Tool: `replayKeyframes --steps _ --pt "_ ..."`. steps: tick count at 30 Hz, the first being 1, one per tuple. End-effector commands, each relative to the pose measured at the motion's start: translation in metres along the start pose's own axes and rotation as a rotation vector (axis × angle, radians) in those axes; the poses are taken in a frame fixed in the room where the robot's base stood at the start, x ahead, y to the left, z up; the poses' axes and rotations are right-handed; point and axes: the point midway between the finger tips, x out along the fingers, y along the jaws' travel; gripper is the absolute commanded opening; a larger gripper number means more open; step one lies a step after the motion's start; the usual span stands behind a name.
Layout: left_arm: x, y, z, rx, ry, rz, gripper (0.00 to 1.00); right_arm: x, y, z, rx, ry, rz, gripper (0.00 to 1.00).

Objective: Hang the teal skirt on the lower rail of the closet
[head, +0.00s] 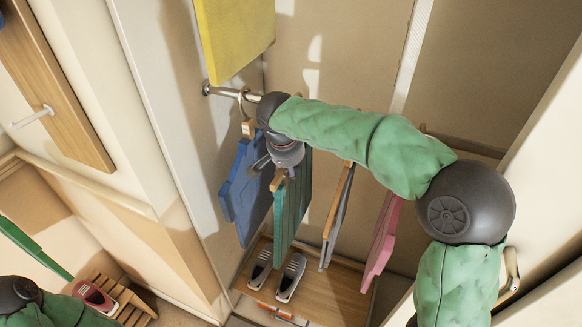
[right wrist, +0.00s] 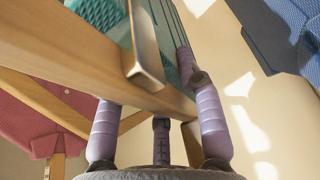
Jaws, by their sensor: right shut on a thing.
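The teal skirt (head: 294,205) hangs upright among other clothes in the closet. My right gripper (head: 277,172) is at its top, and in the right wrist view my right gripper (right wrist: 158,103) is shut on the skirt's wooden hanger (right wrist: 70,58). The pleated teal cloth (right wrist: 182,35) shows beyond the hanger bar. The lower rail (head: 233,92) shows only at its left end. My right arm hides the rest of it, and I cannot tell whether the skirt's hook is on it. My left gripper is not in view.
A blue garment (head: 245,190) hangs close left of the skirt. A grey garment (head: 338,215) and a pink garment (head: 383,240) hang to its right. A yellow garment (head: 235,40) is above. Shoes (head: 290,277) stand on the wooden closet floor (head: 335,300).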

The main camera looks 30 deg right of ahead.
Motion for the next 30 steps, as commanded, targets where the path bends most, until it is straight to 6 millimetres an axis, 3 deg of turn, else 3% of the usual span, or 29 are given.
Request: replayKeyframes --steps 14,15,17,30 --pt "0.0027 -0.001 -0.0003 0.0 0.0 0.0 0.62 0.0034 0.0 0.0008 0.001 0.001 -0.001 0.0" --pt "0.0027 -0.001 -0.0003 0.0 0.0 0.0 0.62 0.0034 0.0 0.0009 0.001 0.001 -0.001 0.48" --pt "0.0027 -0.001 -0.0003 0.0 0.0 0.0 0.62 0.0034 0.0 0.0009 0.001 0.001 -0.001 0.64" --pt "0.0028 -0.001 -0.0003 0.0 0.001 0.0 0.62 -0.0016 -0.0005 0.0012 0.001 0.001 -0.002 0.64"
